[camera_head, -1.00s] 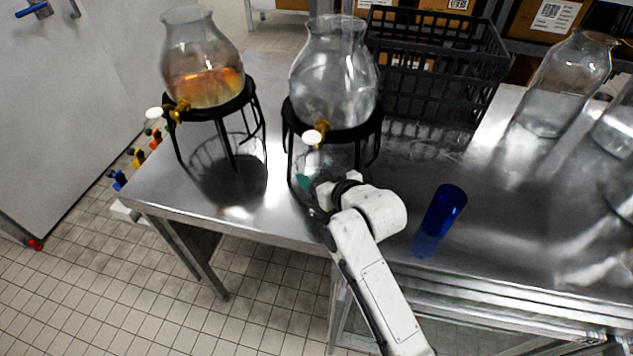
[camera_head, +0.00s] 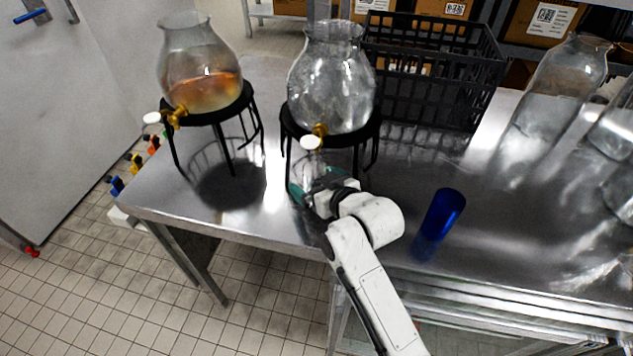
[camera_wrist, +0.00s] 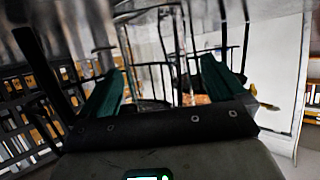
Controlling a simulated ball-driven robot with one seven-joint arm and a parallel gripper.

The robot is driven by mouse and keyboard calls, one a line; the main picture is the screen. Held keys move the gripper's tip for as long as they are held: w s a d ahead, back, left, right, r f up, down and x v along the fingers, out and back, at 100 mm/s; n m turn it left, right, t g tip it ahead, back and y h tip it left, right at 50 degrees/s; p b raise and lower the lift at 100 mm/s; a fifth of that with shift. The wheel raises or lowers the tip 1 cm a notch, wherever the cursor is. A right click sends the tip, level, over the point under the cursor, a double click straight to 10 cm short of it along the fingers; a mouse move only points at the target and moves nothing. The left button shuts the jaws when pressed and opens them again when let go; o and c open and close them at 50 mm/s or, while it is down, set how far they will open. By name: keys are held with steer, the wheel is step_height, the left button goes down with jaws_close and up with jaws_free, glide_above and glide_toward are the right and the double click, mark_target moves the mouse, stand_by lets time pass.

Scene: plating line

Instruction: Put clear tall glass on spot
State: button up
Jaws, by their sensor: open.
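My gripper (camera_head: 312,186) is low over the front of the steel table, just in front of the middle dispenser stand. Its two teal fingers are apart in the wrist view (camera_wrist: 163,78). Faint see-through edges show between and beyond the fingers there; I cannot tell whether they are the clear tall glass. No marked spot can be made out on the table.
A clear dispenser (camera_head: 332,85) and one with amber liquid (camera_head: 200,75) stand on black wire stands. A blue glass (camera_head: 443,214) is right of my arm. A black crate (camera_head: 435,75) and large clear jar (camera_head: 560,85) are behind. The tabletop (camera_head: 400,180) between is bare.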

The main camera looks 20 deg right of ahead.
steer(key=b+v, duration=0.1)
steer(key=v, duration=1)
steer(key=shift+w+f, duration=0.1)
